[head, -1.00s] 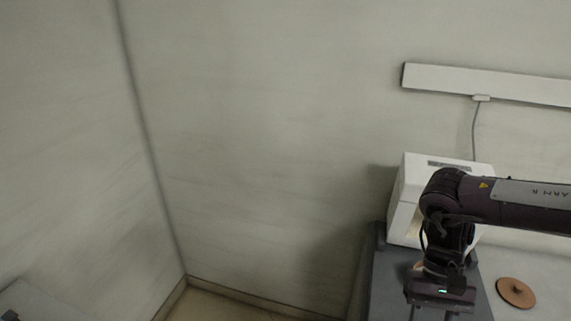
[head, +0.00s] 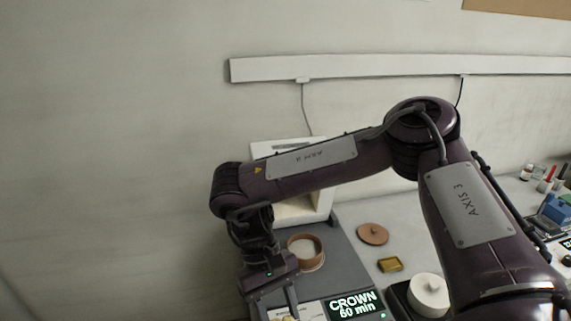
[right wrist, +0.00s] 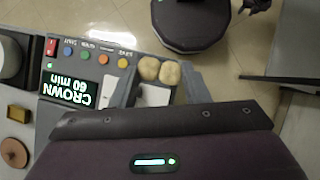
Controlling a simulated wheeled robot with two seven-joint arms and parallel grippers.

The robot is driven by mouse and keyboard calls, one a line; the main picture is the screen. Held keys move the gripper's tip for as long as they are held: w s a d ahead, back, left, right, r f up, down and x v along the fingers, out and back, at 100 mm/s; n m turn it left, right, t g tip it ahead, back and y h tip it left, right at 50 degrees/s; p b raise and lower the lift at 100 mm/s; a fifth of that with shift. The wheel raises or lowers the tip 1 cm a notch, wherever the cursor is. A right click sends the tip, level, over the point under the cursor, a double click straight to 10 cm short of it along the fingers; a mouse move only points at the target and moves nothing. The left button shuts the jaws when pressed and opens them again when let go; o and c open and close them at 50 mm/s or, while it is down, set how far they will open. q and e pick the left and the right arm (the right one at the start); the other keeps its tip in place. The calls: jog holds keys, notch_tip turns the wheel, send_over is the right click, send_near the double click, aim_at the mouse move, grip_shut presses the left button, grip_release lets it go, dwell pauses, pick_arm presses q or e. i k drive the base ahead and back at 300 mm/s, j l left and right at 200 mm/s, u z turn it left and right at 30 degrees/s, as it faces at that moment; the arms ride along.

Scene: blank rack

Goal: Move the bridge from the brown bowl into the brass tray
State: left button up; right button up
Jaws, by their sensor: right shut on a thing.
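The brown bowl (head: 292,252) stands on the grey surface in front of the white machine. Its pale inside shows no bridge that I can make out. The small brass tray (head: 389,265) lies on the light bench to the right; it also shows at the left edge of the right wrist view (right wrist: 15,114). My right gripper (head: 290,302) is in front of the bowl, clear of it, pointing down, left of the brass tray. My left gripper cannot be made out.
A brown disc (head: 373,234) lies behind the brass tray. A white lidded pot (head: 430,293) stands in front of it, to the right. A lit CROWN panel (head: 354,305) is right of the gripper. The white machine (head: 303,208) stands behind the bowl.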

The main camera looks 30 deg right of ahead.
aim_at(391, 264)
jog(key=z, duration=1)
jog(key=i+l+z, duration=0.3)
jog(key=i+l, duration=0.2)
jog(key=i, duration=0.2)
